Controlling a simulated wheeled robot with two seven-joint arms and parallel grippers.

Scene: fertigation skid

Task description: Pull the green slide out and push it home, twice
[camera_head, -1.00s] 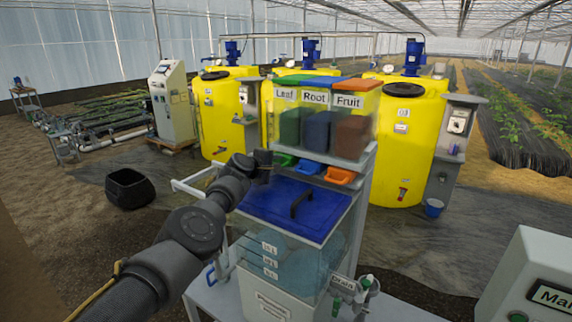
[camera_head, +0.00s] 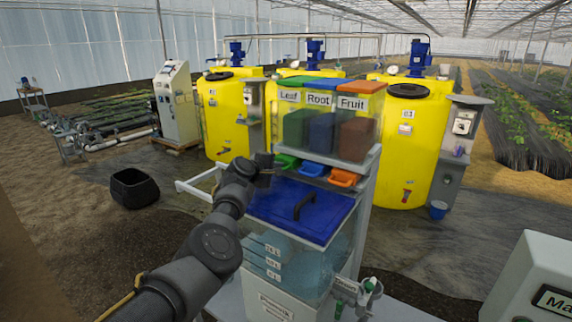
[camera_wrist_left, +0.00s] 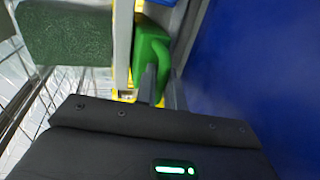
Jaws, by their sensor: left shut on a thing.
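The green slide (camera_head: 287,161) is at the left end of a row of three coloured slides under the clear Leaf, Root and Fruit hoppers. My left gripper (camera_head: 267,168) is at its left front, shut on the slide. In the left wrist view the green slide (camera_wrist_left: 152,47) shows ahead of the dark gripper body, with a finger against it. Most of the grip is hidden, and I cannot tell exactly how far out the slide stands. My right gripper is in neither current view.
The blue slide (camera_head: 312,170) and orange slide (camera_head: 344,178) sit to the right of the green one. Below is a tank with a blue lid (camera_head: 285,214) and black handle. The Leaf hopper (camera_head: 296,128) is close above. A white rail (camera_head: 192,188) is at the left.

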